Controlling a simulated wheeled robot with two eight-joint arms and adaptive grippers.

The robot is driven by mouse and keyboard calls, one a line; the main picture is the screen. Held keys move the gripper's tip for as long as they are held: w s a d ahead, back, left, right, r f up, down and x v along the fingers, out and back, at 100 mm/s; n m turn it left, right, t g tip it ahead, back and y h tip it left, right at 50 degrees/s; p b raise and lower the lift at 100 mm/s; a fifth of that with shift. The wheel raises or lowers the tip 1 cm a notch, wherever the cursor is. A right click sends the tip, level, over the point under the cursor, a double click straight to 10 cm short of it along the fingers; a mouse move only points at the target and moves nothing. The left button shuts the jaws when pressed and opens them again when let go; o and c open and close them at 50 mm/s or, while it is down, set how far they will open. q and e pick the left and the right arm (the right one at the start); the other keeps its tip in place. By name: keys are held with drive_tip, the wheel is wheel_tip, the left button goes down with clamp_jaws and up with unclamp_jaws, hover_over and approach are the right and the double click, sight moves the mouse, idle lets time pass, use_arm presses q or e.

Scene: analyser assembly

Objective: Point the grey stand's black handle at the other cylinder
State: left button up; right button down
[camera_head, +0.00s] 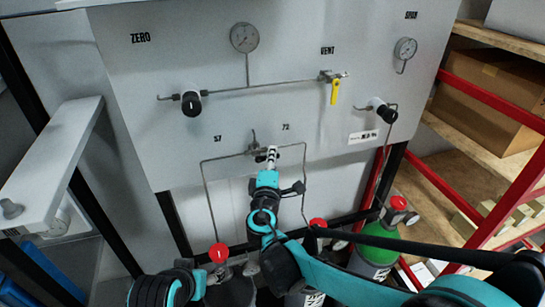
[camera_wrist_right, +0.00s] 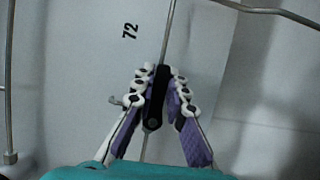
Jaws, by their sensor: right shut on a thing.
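The grey stand (camera_head: 285,100) is an upright panel with gauges and thin pipes. Its black handle (camera_wrist_right: 154,100) sits at the pipe junction between the labels 57 and 72. My right gripper (camera_head: 270,156) is at this handle. In the right wrist view its purple-padded fingers (camera_wrist_right: 158,90) are shut on the handle, one on each side. The handle lies lengthwise along the pipe there; which end is the pivot, I cannot tell. In the head view the gripper mostly hides it. Red-topped cylinders (camera_head: 219,253) stand below, partly hidden by my arms.
A yellow handle (camera_head: 335,92) and black knobs (camera_head: 191,103) stick out of the panel. A green-shouldered cylinder (camera_head: 377,240) stands at the lower right. Red-framed shelving (camera_head: 490,100) with a cardboard box (camera_head: 492,95) is at the right. A white ledge (camera_head: 50,160) is at the left.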

drive_tip(key=m, duration=0.1)
drive_tip(key=f+m+g+p, duration=0.1)
drive_tip(key=m+p, duration=0.1)
drive_tip(key=m, duration=0.1)
drive_tip(key=shift+a+f+g+y, duration=0.1)
drive_tip(key=shift+f+g+y, duration=0.15)
drive_tip(key=shift+g+y, duration=0.15)
drive_tip(key=s+a+m+g+y, duration=0.1)
drive_tip(key=a+m+y, duration=0.2)
drive_tip(key=m+y, duration=0.3)
drive_tip(key=s+a+r+m+g+y+b, duration=0.1)
drive_tip(key=a+m+y, duration=0.3)
drive_tip(key=m, duration=1.2)
drive_tip(key=shift+s+a+r+m+g+y+b, duration=0.2)
drive_tip(key=shift+s+m+g+y+b, duration=0.15)
drive_tip(key=shift+y, duration=0.95)
drive_tip(key=shift+w, duration=0.15)
